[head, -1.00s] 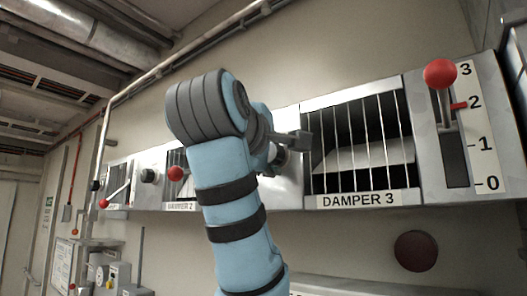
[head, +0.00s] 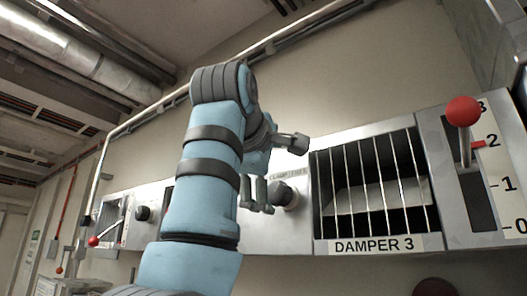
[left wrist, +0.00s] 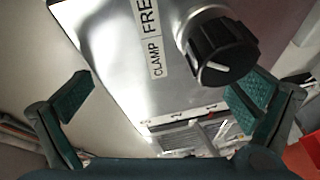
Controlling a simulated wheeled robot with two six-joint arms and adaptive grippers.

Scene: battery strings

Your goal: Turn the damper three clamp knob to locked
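The damper three clamp knob (head: 284,194) is a dark round knob on a grey metal panel, left of the DAMPER 3 grille. In the left wrist view the black ribbed knob (left wrist: 222,50) has a white pointer mark on its face. A label (left wrist: 153,38) beside it reads CLAMP and FRE, its end cut off. My left gripper (head: 276,170) is open and empty in front of the panel, near the knob. In the left wrist view the fingers (left wrist: 163,100) are wide apart, and the knob appears beyond the right finger, right of the gap's middle. My right gripper is out of view.
The DAMPER 3 grille (head: 372,185) is right of the knob. A red-ball lever (head: 463,111) stands near 2 to 3 on its scale (head: 505,185). Another knob (head: 142,213) and a red-ball lever (head: 94,241) are at the left. A pipe runs above the panels.

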